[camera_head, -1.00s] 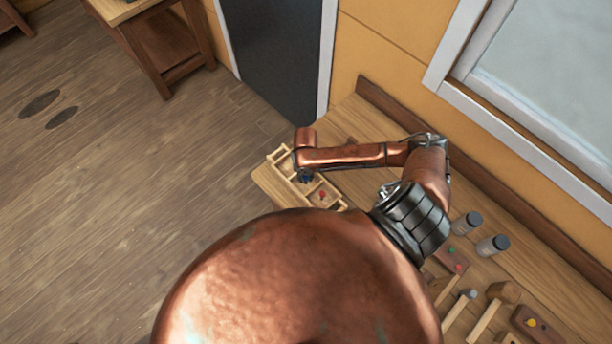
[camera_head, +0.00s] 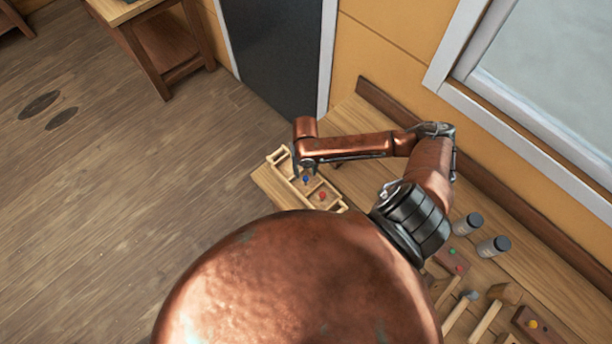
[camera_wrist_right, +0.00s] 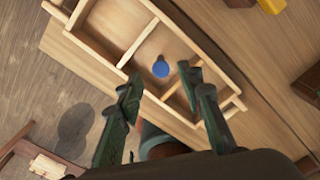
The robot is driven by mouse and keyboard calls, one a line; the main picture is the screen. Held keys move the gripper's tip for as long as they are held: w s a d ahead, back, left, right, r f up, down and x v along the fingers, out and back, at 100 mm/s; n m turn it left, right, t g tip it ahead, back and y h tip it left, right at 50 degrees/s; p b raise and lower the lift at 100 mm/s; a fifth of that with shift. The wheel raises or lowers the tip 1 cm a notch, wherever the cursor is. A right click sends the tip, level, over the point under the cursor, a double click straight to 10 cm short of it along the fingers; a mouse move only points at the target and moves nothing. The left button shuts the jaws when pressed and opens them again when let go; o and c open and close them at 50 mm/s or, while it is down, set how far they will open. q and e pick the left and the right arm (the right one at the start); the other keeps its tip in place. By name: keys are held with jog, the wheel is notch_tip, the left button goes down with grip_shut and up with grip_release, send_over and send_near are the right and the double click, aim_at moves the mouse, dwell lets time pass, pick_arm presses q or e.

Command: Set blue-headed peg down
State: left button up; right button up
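The blue-headed peg (camera_head: 306,180) is in a compartment of the light wooden tray (camera_head: 342,207) at the end of the bench. In the right wrist view its round blue head (camera_wrist_right: 161,68) shows from above, with tray floor around it. My right gripper (camera_head: 301,168) is just above the tray, beside the peg. In the wrist view its two dark green fingers (camera_wrist_right: 162,84) are spread apart with nothing between the tips, and the peg head appears beyond them. The peg's shaft is hidden below its head. My left gripper is not in view.
A red-headed peg (camera_head: 322,195) is in the neighbouring part of the tray. Two grey-capped jars (camera_head: 493,246), mallets (camera_head: 485,322) and wooden blocks with coloured pegs stand on the bench (camera_head: 375,120) to the right. A wall and window bound the bench; open floor lies left.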

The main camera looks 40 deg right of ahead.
aim_at(306, 178)
notch_tip(306, 178, up, 6)
jog(key=shift+r, duration=0.2)
jog(key=shift+c, duration=0.6)
